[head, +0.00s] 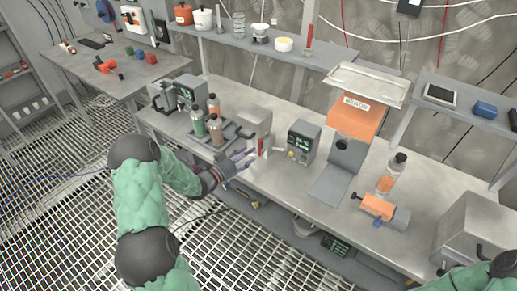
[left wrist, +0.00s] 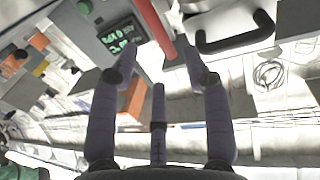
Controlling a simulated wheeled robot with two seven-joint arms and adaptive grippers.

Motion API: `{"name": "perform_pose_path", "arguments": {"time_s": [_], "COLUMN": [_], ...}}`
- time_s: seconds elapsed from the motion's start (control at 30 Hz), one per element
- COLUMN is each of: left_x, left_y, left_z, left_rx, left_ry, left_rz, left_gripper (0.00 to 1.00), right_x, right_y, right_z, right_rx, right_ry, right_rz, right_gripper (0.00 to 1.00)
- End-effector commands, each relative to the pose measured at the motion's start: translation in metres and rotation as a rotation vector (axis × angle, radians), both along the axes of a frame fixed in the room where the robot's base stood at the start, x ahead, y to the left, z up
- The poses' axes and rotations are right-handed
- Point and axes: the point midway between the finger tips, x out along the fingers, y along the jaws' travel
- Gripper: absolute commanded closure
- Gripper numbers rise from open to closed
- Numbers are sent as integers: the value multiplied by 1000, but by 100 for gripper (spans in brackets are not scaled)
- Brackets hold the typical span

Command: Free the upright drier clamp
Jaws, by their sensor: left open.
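An upright clear drier (head: 386,183) with orange contents and a black cap stands on the right half of the bench in the head view. I cannot tell which part is the clamp. My left gripper (head: 247,160) is open and empty at the bench's front edge, well left of the drier. A red upright piece (head: 261,145) is just beyond its fingertips. In the left wrist view the red piece (left wrist: 155,25) shows beyond the spread fingers (left wrist: 158,70). My right gripper is out of view.
A grey box with a green display (head: 303,141) stands right of my left gripper. A rack of bottles (head: 230,130) is to its left. An orange beads container (head: 355,120) and a grey panel (head: 333,185) stand between it and the drier. A shelf (head: 270,45) overhangs the back.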

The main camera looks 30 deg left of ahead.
Motion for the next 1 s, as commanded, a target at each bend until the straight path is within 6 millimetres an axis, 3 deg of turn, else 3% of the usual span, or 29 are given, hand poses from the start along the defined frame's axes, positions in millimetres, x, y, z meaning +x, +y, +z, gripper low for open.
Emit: {"name": "perform_pose_path", "arguments": {"time_s": [0.1, 0.3, 0.77, 0.93, 1.0], "left_x": [21, 46, 56, 56, 56], "left_y": [-7, -14, -16, -16, -16], "left_z": [-2, -1, 0, 0, 0], "left_rx": [1, 1, 0, 0, 0], "left_ry": [-1, 0, 1, 1, 1], "left_rz": [-3, -2, 1, 1, 1], "left_gripper": [52, 52, 52, 100, 100], "right_x": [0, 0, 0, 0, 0], "right_y": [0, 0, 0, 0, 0], "right_z": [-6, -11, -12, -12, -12], "right_rx": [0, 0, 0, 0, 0], "right_ry": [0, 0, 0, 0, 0], "right_rz": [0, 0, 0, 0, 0], "right_gripper": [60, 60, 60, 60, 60]}}
